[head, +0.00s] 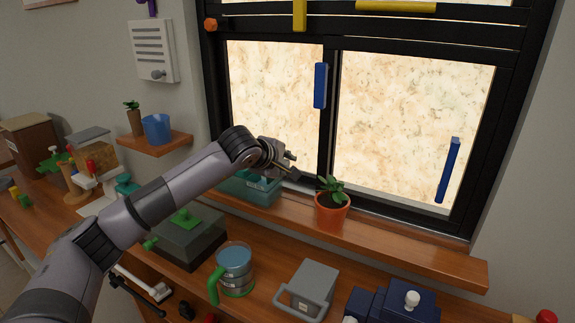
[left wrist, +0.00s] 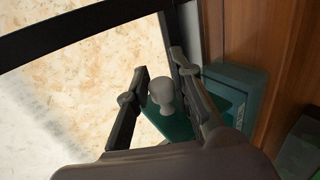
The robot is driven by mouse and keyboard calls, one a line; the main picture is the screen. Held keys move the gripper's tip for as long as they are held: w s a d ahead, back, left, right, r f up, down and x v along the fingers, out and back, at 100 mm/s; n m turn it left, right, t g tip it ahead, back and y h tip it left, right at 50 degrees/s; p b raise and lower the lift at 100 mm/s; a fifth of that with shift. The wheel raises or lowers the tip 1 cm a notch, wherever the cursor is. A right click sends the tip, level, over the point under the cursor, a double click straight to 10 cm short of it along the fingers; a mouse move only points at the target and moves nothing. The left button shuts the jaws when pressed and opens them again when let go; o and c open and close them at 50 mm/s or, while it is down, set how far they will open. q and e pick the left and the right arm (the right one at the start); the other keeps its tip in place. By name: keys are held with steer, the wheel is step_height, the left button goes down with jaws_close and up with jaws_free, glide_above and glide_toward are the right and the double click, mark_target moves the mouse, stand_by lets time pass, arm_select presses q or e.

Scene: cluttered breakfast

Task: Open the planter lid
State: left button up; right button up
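The teal planter box (head: 252,188) stands on the window sill, partly behind my left arm. In the left wrist view the teal box (left wrist: 238,88) is at right of centre. A dark teal lid plate (left wrist: 178,127) with a pale grey knob (left wrist: 163,94) shows between the fingers. My left gripper (head: 290,164) is over the right end of the box, near the window. In the left wrist view its fingers (left wrist: 161,68) are spread on either side of the knob, with narrow gaps. Contact with the knob is not clear. My right gripper is not in view.
A potted plant (head: 332,205) stands on the sill just right of the left gripper. The window frame (head: 327,150) is close behind. Below are a dark green box (head: 187,238), a green-handled mug (head: 235,270), a grey box (head: 308,285) and a dark blue box (head: 395,304).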

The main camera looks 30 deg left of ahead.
arm_select(q)
steer(key=o, duration=0.4)
steer(key=v, duration=1.2)
stand_by(0.3)
